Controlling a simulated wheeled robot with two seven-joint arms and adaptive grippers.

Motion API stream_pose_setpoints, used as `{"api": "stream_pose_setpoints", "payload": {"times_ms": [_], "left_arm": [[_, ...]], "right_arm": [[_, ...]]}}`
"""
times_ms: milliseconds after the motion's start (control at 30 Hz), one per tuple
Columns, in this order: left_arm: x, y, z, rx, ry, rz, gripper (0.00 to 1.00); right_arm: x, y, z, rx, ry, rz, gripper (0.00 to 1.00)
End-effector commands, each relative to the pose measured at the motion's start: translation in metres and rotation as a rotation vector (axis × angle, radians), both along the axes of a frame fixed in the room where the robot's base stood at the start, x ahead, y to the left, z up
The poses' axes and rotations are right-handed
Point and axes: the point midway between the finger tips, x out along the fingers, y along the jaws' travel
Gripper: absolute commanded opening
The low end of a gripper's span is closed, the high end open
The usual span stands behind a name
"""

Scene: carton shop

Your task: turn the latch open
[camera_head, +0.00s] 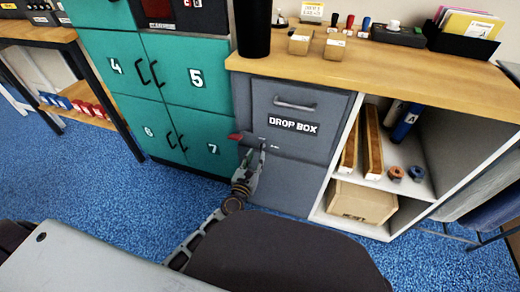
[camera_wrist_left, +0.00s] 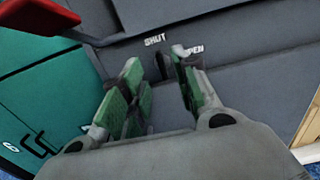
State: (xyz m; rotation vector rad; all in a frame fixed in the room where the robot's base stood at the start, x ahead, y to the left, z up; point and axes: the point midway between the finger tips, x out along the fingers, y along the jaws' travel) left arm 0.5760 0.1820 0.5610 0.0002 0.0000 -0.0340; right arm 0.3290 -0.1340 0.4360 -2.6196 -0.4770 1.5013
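The latch is a dark lever with a red end (camera_head: 236,137) on the grey front of the drop box (camera_head: 292,105). Its red grip also shows at the upper left of the left wrist view (camera_wrist_left: 42,14). The lever points left. The words SHUT and OPEN are printed below it, with a small dark piece (camera_wrist_left: 163,68) between them. My left gripper (camera_head: 254,158) is just below the lever, its fingers (camera_wrist_left: 160,88) open on either side of that dark piece. Nothing is visibly held, and I cannot tell whether the fingers touch the panel. My right gripper is not in view.
Teal numbered lockers (camera_head: 187,75) with black handles stand left of the drop box. A wooden counter top (camera_head: 385,68) above carries stamps, small boxes and a black bin (camera_head: 253,28). Open shelves (camera_head: 400,160) are at the right.

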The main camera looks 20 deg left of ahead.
Motion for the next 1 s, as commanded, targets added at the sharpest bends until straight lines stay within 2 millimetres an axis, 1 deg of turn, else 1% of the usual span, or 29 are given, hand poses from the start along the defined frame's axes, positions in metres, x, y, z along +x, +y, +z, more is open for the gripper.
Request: {"api": "stream_pose_setpoints", "payload": {"times_ms": [33, 300, 600, 800, 1000], "left_arm": [[0.005, 0.000, 0.000, 0.000, -0.001, 0.000, 0.30], [0.027, -0.001, 0.000, 0.000, -0.001, 0.000, 0.30], [0.049, -0.002, 0.000, 0.000, -0.001, -0.001, 0.30], [0.055, -0.002, 0.000, -0.001, 0.001, -0.001, 0.30], [0.056, -0.002, 0.000, 0.000, 0.001, -0.001, 0.30]], "right_arm": [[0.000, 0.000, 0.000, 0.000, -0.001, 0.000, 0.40], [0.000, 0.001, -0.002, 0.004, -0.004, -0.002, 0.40], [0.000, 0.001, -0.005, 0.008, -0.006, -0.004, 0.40], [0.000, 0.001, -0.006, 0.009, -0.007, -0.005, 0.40], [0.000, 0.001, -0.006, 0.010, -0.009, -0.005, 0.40]]}}
